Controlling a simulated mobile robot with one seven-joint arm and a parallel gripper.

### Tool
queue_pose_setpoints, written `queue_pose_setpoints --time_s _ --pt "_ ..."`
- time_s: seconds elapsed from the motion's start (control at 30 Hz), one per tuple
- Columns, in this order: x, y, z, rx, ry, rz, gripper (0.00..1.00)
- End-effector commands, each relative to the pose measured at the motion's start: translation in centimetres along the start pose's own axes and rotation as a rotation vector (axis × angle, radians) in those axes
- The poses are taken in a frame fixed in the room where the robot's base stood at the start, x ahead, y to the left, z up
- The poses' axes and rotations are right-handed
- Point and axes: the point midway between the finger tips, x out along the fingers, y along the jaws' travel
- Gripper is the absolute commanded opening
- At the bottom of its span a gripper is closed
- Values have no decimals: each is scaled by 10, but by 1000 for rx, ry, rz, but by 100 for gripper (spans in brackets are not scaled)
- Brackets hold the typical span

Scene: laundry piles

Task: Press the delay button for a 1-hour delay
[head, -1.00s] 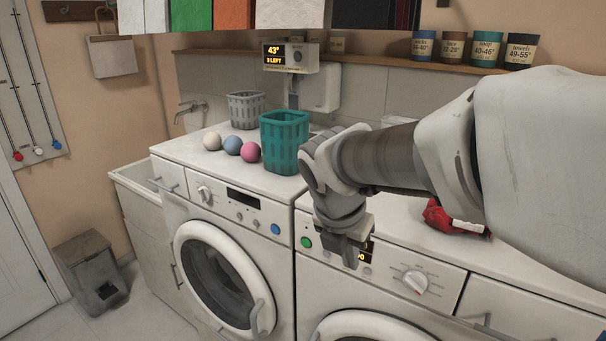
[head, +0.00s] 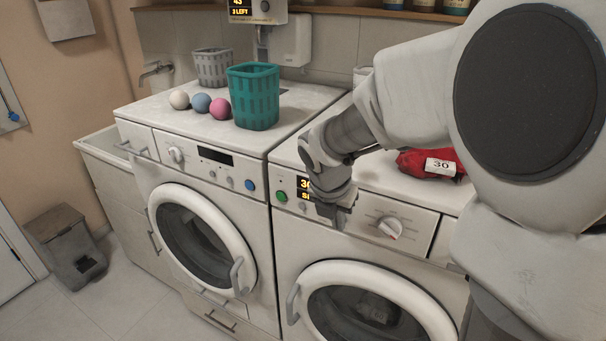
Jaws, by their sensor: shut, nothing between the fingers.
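The right machine (head: 262,214) has a front panel with a green button (head: 281,197), a lit display (head: 304,190) and a white dial (head: 389,228). The display shows orange characters starting "30" above "SI"; the rest is hidden behind my gripper. My gripper (head: 341,222) is shut and empty, pointing down in front of the panel between display and dial. I cannot tell whether it touches the panel. A small grey button (head: 303,206) shows below the display; any further buttons are hidden by the gripper. No button label is readable, so I cannot tell which is delay.
The left machine (head: 140,180) has a dark display (head: 215,156) and a blue button (head: 250,185). On top are a teal basket (head: 254,98), a grey basket (head: 213,68) and three balls (head: 201,103). A red bundle tagged "30" (head: 415,162) lies right of my arm.

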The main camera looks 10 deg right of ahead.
Motion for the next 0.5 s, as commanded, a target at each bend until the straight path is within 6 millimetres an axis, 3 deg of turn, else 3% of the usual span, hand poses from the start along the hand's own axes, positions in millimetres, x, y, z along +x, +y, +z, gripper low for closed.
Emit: queue_pose_setpoints --time_s 0.5 --pt "1 0 7 1 0 -1 0"
